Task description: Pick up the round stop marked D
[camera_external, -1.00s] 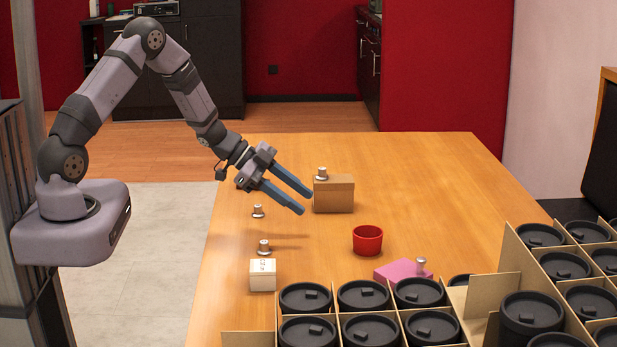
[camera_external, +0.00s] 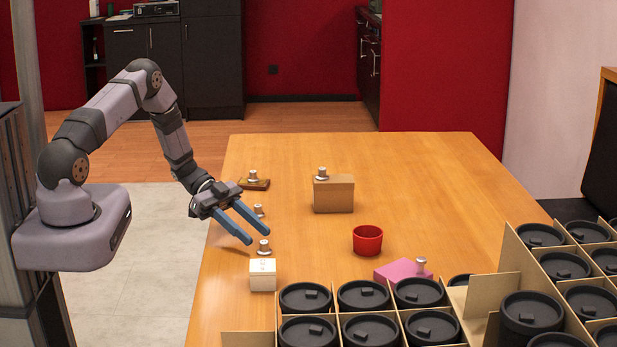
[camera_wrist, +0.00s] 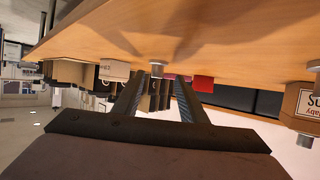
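Several small silver round stops are in the external view; their letters are too small to read, so I cannot tell which is D. One stop (camera_external: 259,211) stands on the table beside my gripper. Others are on a white box (camera_external: 262,279), a cardboard box (camera_external: 334,197), a pink block (camera_external: 396,272) and a low brown block (camera_external: 258,185). My gripper (camera_external: 259,239) is open and empty, fingers pointing down and right, near the stop on the white box (camera_external: 264,246). In the wrist view, which is upside down, a stop (camera_wrist: 157,68) shows ahead between the fingertips (camera_wrist: 158,79).
Cardboard crates with black lidded cups (camera_external: 363,295) fill the front right. In the wrist view a lettered box (camera_wrist: 303,103) is at the right. The table's far right part (camera_external: 440,180) is clear.

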